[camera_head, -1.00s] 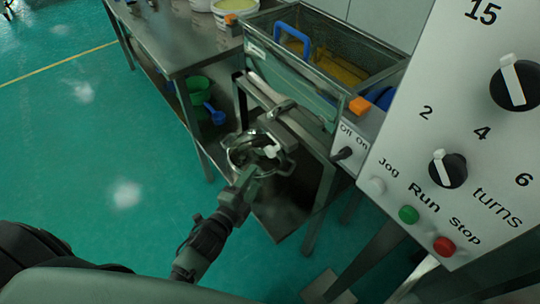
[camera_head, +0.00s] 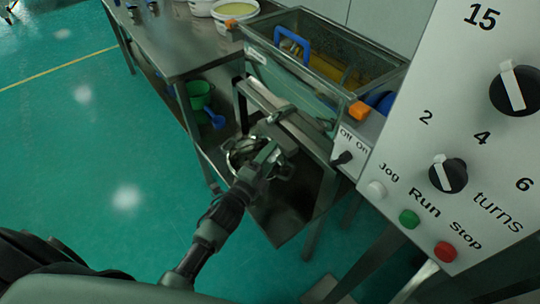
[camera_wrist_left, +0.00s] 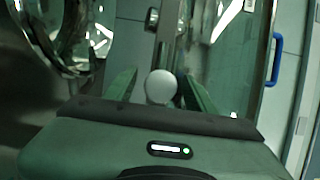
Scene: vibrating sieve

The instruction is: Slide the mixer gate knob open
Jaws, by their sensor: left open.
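The white, round gate knob (camera_wrist_left: 161,86) shows in the left wrist view, between the two green fingers of my left gripper (camera_wrist_left: 160,90). The fingers are open, with a visible gap on each side of the knob. In the head view my left gripper (camera_head: 272,157) is at the metal outlet under the glass-walled machine, and it hides the knob there. A metal rail (camera_wrist_left: 167,35) runs behind the knob in the wrist view. My right gripper is not in view.
A round metal bowl or ring (camera_head: 240,152) is close beside my left gripper. A control panel (camera_head: 455,120) with dials and buttons fills the right side. A steel table (camera_head: 170,50) with tubs stands behind. Green floor is free at left.

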